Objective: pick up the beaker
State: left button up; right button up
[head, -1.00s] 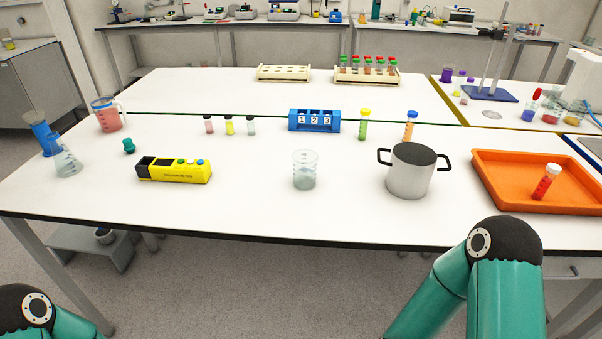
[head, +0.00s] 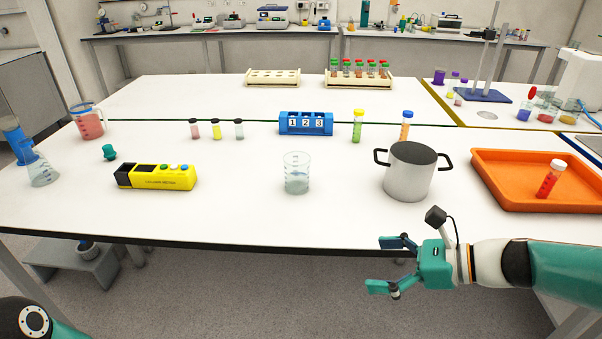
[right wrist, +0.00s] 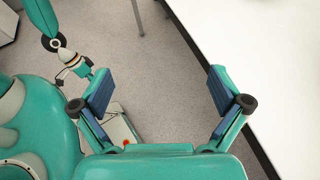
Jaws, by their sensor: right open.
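The beaker (head: 297,176) is a clear glass with a little pale content, standing upright near the front middle of the white table. My right gripper (head: 384,267) is open and empty. In the head view it appears below the table's front edge, to the right of the beaker and apart from it. In the right wrist view its two fingers (right wrist: 160,95) are spread wide over floor, and the beaker is not in that view. My left gripper (right wrist: 75,70) appears small at the upper left of that view, and its jaws are unclear.
A grey pot (head: 409,174) with black handles stands right of the beaker. A yellow device (head: 156,177) lies to its left. A blue numbered block (head: 305,123) is behind it. An orange tray (head: 500,195) is far right. The table front before the beaker is clear.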

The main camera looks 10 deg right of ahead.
aim_at(297, 173)
jog(key=z, duration=0.05)
jog(key=i, duration=0.85)
jog(key=u, duration=0.1)
